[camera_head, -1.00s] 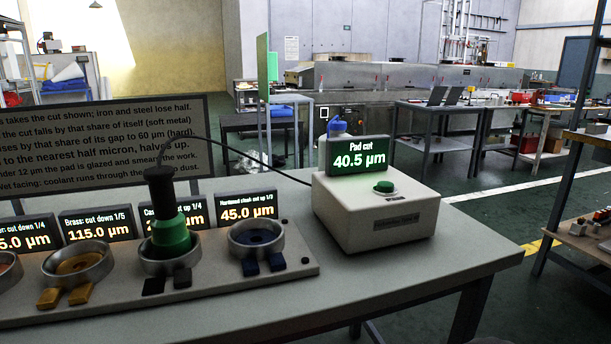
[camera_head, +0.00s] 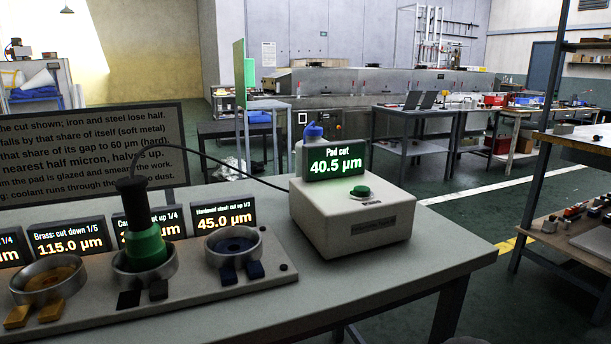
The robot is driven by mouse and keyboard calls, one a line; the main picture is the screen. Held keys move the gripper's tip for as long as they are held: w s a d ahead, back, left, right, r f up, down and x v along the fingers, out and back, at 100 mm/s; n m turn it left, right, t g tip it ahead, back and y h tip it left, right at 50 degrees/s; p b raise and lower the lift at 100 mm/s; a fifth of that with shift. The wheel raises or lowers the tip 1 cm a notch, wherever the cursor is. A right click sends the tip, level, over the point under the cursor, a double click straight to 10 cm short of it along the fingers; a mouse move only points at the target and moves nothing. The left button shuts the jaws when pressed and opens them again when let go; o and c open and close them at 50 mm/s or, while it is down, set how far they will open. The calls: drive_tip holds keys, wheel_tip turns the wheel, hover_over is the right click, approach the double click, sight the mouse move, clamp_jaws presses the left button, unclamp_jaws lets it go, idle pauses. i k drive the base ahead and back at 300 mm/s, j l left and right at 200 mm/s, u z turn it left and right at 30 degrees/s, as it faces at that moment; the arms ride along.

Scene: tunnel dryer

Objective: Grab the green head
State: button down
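The green head (camera_head: 145,246) has a black upper handle (camera_head: 133,205) and stands upright, leaning slightly, in a grey metal ring cup (camera_head: 146,277) on the bench. A black cable runs from its top to the white box (camera_head: 352,220). The box carries a green button (camera_head: 361,191) and a display reading "Pad cut 40.5 µm" (camera_head: 336,160). My gripper is not in view.
A ring cup with yellow inside (camera_head: 50,278) is left of the head, and one with blue inside (camera_head: 233,246) is right. Small displays stand behind, before a text board (camera_head: 150,125). The bench (camera_head: 400,268) is clear at the front right.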

sight(146, 249)
drive_tip(key=u, duration=1.3)
